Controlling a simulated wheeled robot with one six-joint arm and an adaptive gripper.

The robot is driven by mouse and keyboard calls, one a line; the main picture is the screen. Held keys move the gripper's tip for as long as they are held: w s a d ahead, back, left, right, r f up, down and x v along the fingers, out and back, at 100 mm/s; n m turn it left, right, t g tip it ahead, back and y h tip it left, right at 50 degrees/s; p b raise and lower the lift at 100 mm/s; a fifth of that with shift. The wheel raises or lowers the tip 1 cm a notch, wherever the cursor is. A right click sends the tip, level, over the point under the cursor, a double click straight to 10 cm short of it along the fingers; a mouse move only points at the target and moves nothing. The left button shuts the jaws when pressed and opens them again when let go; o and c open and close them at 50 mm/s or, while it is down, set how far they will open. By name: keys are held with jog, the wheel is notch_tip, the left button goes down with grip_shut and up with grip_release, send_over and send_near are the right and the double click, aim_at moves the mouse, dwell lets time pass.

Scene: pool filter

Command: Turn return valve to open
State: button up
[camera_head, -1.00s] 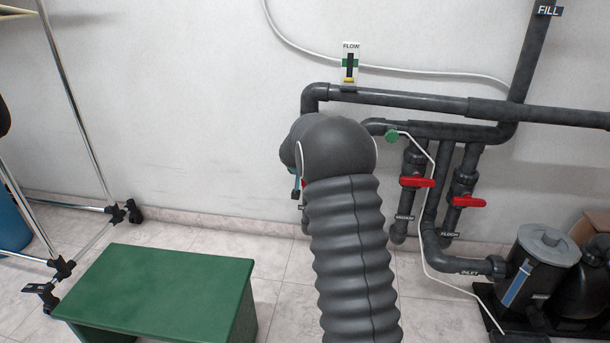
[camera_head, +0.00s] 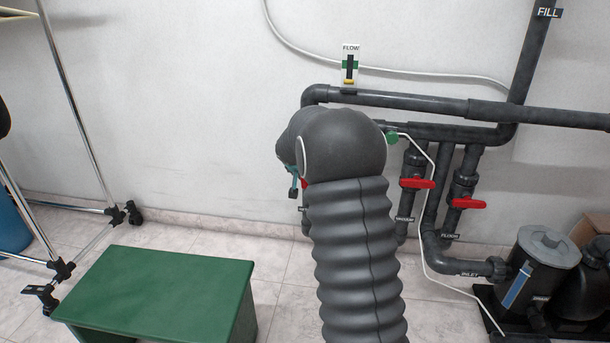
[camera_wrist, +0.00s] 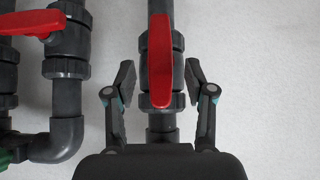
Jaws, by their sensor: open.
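A valve with a red lever handle (camera_wrist: 161,60) is in the middle of the wrist view, on a dark grey vertical pipe. The handle lies in line with that pipe. My gripper (camera_wrist: 159,80) is open, with one finger on each side of the handle and a visible gap to it on both sides. In the head view my arm covers this valve and my gripper almost entirely; only a small bit of red (camera_head: 304,184) shows at the arm's left edge. No label for this valve is readable.
In the wrist view, another red-handled valve (camera_wrist: 30,23) is at the left, its handle crosswise. In the head view, two red handles (camera_head: 417,183) (camera_head: 468,203) sit right of my arm. A flow gauge (camera_head: 349,66) is above. A green bench (camera_head: 160,290) stands front left.

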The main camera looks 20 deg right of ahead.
jog(key=v, duration=0.7)
jog(key=shift+s+r, duration=0.1)
jog(key=shift+r, duration=0.05)
jog(key=s+a+f+n+g+y+p, duration=0.1)
jog(key=s+a+f+n+g, duration=0.1)
jog(key=s, duration=0.5)
jog(key=s+a+f+n+g, duration=0.1)
jog(key=s+a+n+g, duration=0.1)
jog(key=s, duration=0.6)
jog(key=s+a+r+n+y+p, duration=0.1)
jog(key=s+a+r+p, duration=0.2)
jog(key=s, duration=0.6)
jog(key=s+a+r+n+t+y+p, duration=0.1)
jog(key=s+a+r+p, duration=0.2)
jog(key=s+a+r, duration=0.3)
jog(key=s+a+r+t+y+p, duration=0.1)
jog(key=s+a+r+y+p, duration=0.1)
jog(key=s+a+r, duration=0.3)
jog(key=s+r+p, duration=0.1)
jog(key=s+r, duration=0.2)
jog(key=s, duration=0.4)
jog(key=shift+a+n+p, duration=0.25)
jog(key=shift+n+p, duration=0.1)
jog(key=shift+n, duration=0.05)
